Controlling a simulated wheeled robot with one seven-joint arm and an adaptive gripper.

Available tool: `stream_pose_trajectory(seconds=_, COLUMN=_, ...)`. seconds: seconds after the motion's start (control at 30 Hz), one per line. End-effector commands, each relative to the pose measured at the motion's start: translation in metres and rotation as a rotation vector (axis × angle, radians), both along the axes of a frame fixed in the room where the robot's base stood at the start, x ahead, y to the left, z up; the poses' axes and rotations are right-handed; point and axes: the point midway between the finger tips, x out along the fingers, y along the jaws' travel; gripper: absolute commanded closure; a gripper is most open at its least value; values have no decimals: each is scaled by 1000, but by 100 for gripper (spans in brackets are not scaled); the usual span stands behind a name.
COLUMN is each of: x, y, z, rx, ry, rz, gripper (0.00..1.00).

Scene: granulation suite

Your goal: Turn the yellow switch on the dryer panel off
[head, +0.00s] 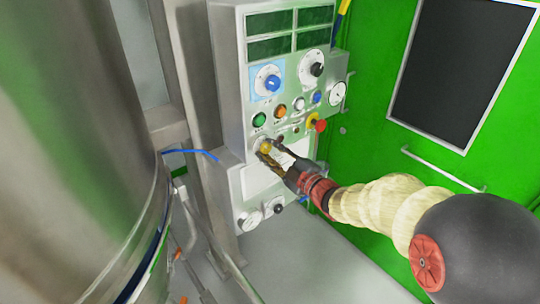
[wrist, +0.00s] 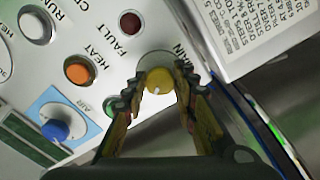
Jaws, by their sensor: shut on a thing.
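The yellow switch (head: 265,147) is a round knob on a pale disc, low on the left of the dryer panel (head: 232,100). In the wrist view the yellow switch (wrist: 159,81) sits between my fingertips, with a small white mark on its face. My gripper (head: 268,152) reaches in from the lower right in the head view. In the wrist view my gripper (wrist: 160,88) has one finger on each side of the knob and is shut on it. The lettering beside the knob is partly hidden by a finger, so I cannot read the switch position.
Near the switch are a green button (head: 259,120), an orange button (head: 280,111), a blue knob (head: 272,83) and a red emergency button (head: 319,125). A white label plate (wrist: 250,35) lies close to my finger. A large steel vessel (head: 70,150) stands at the left.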

Motion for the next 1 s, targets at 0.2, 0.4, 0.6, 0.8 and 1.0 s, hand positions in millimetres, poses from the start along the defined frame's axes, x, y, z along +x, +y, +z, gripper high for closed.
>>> stream_pose_trajectory(seconds=0.2, x=0, y=0, z=0, rx=-10, ry=-5, rz=1, gripper=97)
stream_pose_trajectory(seconds=0.4, x=0, y=0, z=0, rx=-10, ry=-5, rz=1, gripper=98)
stream_pose_trajectory(seconds=0.6, x=0, y=0, z=0, rx=-9, ry=-5, rz=1, gripper=63)
stream_pose_trajectory(seconds=0.8, x=0, y=0, z=0, rx=-9, ry=-5, rz=1, gripper=53)
stream_pose_trajectory(seconds=1.0, x=0, y=0, z=0, rx=-9, ry=-5, rz=1, gripper=53)
